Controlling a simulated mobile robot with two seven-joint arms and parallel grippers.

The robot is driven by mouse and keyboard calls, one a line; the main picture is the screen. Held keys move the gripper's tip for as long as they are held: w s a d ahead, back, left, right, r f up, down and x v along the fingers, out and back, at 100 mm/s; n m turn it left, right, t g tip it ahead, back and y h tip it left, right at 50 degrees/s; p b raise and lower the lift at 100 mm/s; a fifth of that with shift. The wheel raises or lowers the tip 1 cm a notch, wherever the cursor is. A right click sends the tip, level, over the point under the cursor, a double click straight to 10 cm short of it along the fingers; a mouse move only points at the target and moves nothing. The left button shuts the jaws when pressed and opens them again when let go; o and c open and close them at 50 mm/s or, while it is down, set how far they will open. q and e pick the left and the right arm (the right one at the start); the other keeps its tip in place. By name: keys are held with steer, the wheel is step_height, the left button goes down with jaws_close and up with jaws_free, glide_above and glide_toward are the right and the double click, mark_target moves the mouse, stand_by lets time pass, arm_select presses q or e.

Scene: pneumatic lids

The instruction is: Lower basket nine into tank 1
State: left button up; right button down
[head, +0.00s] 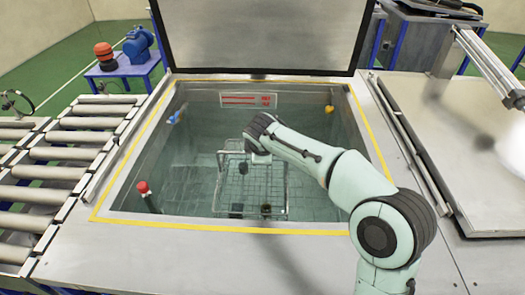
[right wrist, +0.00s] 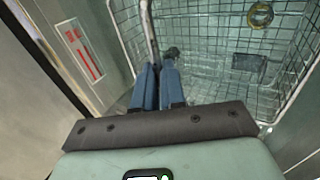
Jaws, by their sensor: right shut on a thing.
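The wire basket (head: 285,190) is inside the open tank (head: 130,222), which has a yellow border. I cannot read a number on either. My right gripper (head: 258,156) is over the basket's back part, with its fingers mostly hidden in the head view. In the right wrist view, its blue fingers (right wrist: 157,75) are shut on a thin upright bar of the basket (right wrist: 205,35). Several small dark parts lie in the basket, among them a brass-coloured ring (right wrist: 260,15) and a dark block (right wrist: 248,63). My left gripper is out of view.
The tank's lid (head: 265,35) stands open at the back. A red-and-white label (head: 248,100) is on the back wall. A red-topped post (head: 145,192) stands at the front left inside. Roller conveyors (head: 60,172) lie left; a closed lid (head: 460,150) is right.

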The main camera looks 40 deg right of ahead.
arm_select(q)
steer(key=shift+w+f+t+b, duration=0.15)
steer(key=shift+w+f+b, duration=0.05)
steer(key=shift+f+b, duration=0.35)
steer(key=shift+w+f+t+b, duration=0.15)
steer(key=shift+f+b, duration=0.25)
steer(key=shift+b, duration=0.1)
arm_select(e)
steer(key=shift+f, duration=1.45)
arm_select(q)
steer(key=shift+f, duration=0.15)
arm_select(e)
steer(key=shift+f, duration=0.25)
